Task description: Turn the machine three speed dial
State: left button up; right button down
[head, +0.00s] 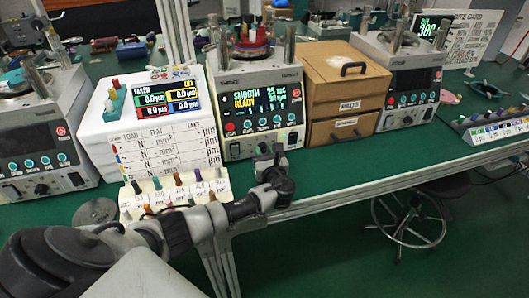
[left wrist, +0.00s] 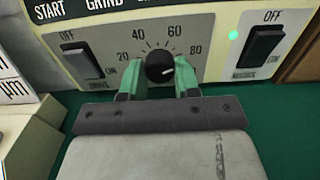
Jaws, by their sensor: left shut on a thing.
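The black speed dial (left wrist: 159,67) shows in the left wrist view, with a printed scale of 20, 40, 60 and 80 around it. Its white mark is on the right side of the knob, tilted slightly down. My left gripper (left wrist: 160,76) has its green fingers on both sides of the dial, shut on it. In the head view my left gripper (head: 268,155) reaches the lower front of the middle machine (head: 238,144), whose screen reads "SMOOTH READY", and hides the dial there. My right gripper is not in view.
Two black rocker switches, left (left wrist: 82,61) and right (left wrist: 264,47), flank the dial. A brown drawer box (head: 345,92) stands right of the machine. A white box (head: 140,120) and a marker rack (head: 175,190) stand left. More machines stand at both sides.

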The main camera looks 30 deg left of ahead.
pick_arm(q)
jog(key=shift+r+m+p, duration=0.2)
jog(key=shift+m+p, duration=0.1)
jog(key=shift+p, duration=0.35)
jog(key=shift+m+p, duration=0.3)
jog(key=shift+p, duration=0.05)
jog(key=shift+f, duration=0.15)
jog(key=o, duration=0.9)
jog(key=v, duration=1)
jog(key=shift+s+d, duration=0.25)
jog(key=shift+s, duration=0.05)
